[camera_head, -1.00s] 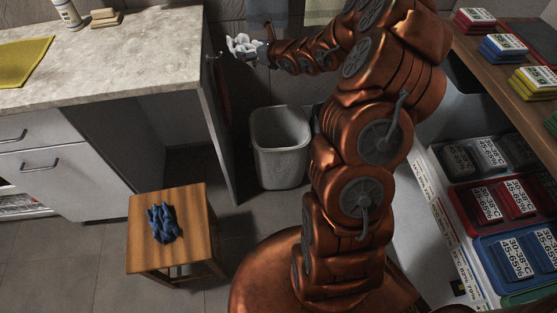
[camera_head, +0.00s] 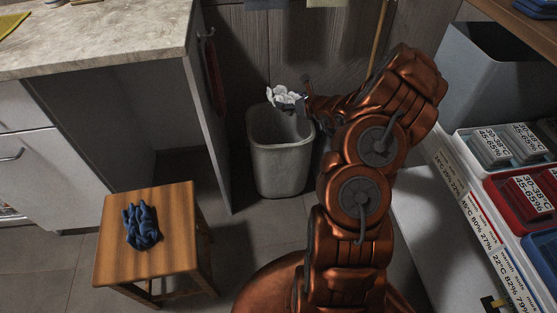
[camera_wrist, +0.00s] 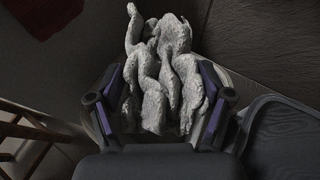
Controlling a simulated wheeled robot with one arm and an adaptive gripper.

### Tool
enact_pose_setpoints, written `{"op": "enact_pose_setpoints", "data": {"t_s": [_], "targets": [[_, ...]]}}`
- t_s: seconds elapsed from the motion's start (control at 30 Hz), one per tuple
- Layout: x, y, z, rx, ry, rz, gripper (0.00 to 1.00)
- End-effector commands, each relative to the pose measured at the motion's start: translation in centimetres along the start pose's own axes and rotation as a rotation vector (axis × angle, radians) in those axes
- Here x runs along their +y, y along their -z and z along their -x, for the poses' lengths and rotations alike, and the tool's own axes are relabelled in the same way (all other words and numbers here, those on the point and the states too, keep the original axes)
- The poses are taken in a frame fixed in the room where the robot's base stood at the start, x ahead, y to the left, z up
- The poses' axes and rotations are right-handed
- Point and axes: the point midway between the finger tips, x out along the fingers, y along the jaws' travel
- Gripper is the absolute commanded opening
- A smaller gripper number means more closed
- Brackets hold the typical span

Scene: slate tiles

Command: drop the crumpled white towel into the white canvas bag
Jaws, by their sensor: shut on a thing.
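The crumpled white towel (camera_head: 284,97) is in my gripper (camera_head: 299,104), held up in the air. In the wrist view the towel (camera_wrist: 165,65) hangs in thick folds between the two fingers of my gripper (camera_wrist: 164,100), which press on it from both sides. In the head view the towel appears at the back rim of a pale grey, open-topped container (camera_head: 281,170) standing on the floor; its height above the rim is hard to tell. This container looks like a rigid bin; I cannot make out a white canvas bag.
A wooden stool (camera_head: 170,255) with a crumpled blue cloth (camera_head: 141,226) stands at the left front. A counter (camera_head: 100,38) with a red cloth (camera_head: 214,75) at its side is left of the bin. A larger grey bin (camera_head: 490,75) and a shelf of labelled boxes are at right.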

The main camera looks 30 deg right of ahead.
Motion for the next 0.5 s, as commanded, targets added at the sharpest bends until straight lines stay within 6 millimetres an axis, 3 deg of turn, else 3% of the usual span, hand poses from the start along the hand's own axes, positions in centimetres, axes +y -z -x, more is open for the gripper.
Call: {"op": "enact_pose_setpoints", "data": {"t_s": [0.5], "targets": [[0.0,4.6,-1.8,0.003,-0.001,-0.001,0.58]]}}
